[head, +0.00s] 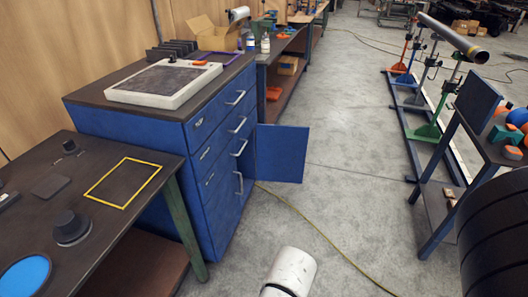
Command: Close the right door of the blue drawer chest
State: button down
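The blue drawer chest (140,126) stands at the left, with a dark top and several drawers with light handles on its front. Its right door (280,153) stands open, swung out from the far end of the front into the aisle. The inside of the compartment behind the door is hidden from this angle. A white rounded part of my arm (291,270) shows at the bottom middle, apart from the door and the chest. My gripper's fingers are not in view.
A dark workbench (35,212) with a yellow square outline stands near left. Another bench (283,45) lies beyond the chest. A blue-legged stand (437,203) and pipe supports (427,130) line the right. A yellow cable (322,235) crosses the otherwise clear grey floor between.

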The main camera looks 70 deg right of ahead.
aim_at(282, 150)
jog(key=i+l+z, duration=0.1)
jog(key=z, duration=0.3)
jog(key=i+z, duration=0.4)
jog(key=i+l+z, duration=0.2)
jog(key=z, duration=0.25)
jog(key=i+z, duration=0.7)
jog(key=z, duration=0.15)
jog(key=i+j+z, duration=0.15)
jog(key=i+z, duration=0.15)
jog(key=z, duration=0.15)
jog(key=i+l+z, duration=0.25)
jog(key=i, duration=0.7)
jog(key=i+j+z, duration=0.1)
jog(key=i+z, duration=0.2)
jog(key=i, duration=0.7)
jog(key=i+j+u, duration=0.1)
jog(key=i+u, duration=0.15)
jog(key=i, duration=0.7)
jog(key=i+u, duration=0.3)
jog(key=i, duration=0.65)
jog(key=i+l+z, duration=0.1)
jog(key=i+z, duration=0.25)
jog(key=i, duration=1.3)
jog(key=u, duration=5.15)
jog(key=k, duration=0.05)
